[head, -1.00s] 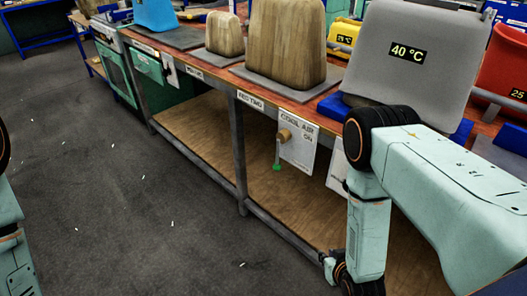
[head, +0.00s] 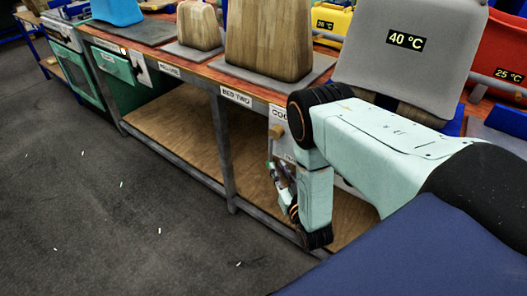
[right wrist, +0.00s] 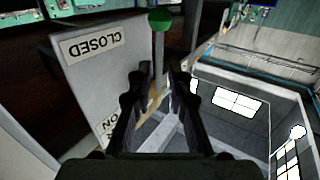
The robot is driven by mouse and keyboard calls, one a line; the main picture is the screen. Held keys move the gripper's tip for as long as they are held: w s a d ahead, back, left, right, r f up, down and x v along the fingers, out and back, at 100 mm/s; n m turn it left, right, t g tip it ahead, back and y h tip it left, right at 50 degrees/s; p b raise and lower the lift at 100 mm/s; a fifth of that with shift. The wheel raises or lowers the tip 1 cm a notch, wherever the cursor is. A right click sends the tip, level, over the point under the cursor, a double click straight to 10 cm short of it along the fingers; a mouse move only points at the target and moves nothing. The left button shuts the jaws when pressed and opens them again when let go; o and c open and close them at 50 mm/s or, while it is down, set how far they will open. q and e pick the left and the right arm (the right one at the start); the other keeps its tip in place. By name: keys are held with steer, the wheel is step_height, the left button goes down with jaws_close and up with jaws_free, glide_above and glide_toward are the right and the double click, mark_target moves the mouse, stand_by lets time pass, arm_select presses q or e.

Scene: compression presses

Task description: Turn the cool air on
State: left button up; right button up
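The cool air panel (head: 283,122) is a white plate hanging from the bench edge, partly hidden by my right arm. A brass-coloured hub (head: 276,131) sticks out from it. In the right wrist view the panel (right wrist: 95,75) shows an upside-down "CLOSED" label, and a lever rod (right wrist: 158,55) ends in a green ball (right wrist: 160,19). My right gripper (head: 278,174) is at the lever, below the hub. In the right wrist view its dark fingers (right wrist: 157,84) are apart, on either side of the rod; contact cannot be told. My left gripper is out of view.
The bench's metal post (head: 222,150) and wooden lower shelf (head: 165,125) are left of my right arm. A grey press block marked 40 °C (head: 410,65) and wooden blocks (head: 268,45) stand on top. The floor (head: 90,190) at left is open.

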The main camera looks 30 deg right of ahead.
mark_target(271, 155)
steer(key=w, duration=0.2)
steer(key=w+d+b, duration=0.1)
steer(key=w, duration=0.3)
steer(key=shift+d+b, duration=0.25)
steer(key=shift+b, duration=0.15)
steer(key=shift+w+r, duration=0.25)
steer(key=shift+w, duration=0.25)
steer(key=shift+w+f, duration=0.1)
steer(key=shift+w, duration=0.05)
steer(key=shift+c, duration=0.4)
steer(key=shift+c, duration=1.4)
jaws_close()
